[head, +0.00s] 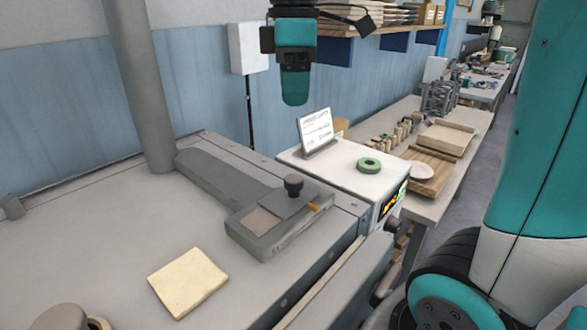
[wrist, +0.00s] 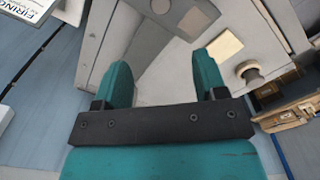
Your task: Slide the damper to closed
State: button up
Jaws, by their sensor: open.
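The damper is a grey slide plate (head: 286,206) with a dark upright knob (head: 293,185) on top. It sits in a grey housing (head: 265,240) on the dryer's top, at the end of a flat grey duct. A tan square (head: 263,221) shows beside the plate, and an orange pointer (head: 314,207) is on the far right side. In the wrist view the tan square (wrist: 193,20) is near the top edge, with a dark shape beside it. My gripper (head: 295,100) is open, empty and well above the dryer top, apart from the knob. Its two fingers (wrist: 163,78) are spread.
A cream pad (head: 188,281) lies in front of the housing. A white box with a propped card (head: 316,131) and a green ring (head: 369,165) stands to the right. A vertical grey pipe (head: 138,85) rises behind left. The dryer top at left is mostly clear.

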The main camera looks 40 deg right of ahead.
aim_at(294, 178)
notch_tip(294, 178, down, 17)
jog(key=shift+s+r+p, duration=0.1)
jog(key=shift+p, duration=0.95)
jog(key=shift+c, duration=0.4)
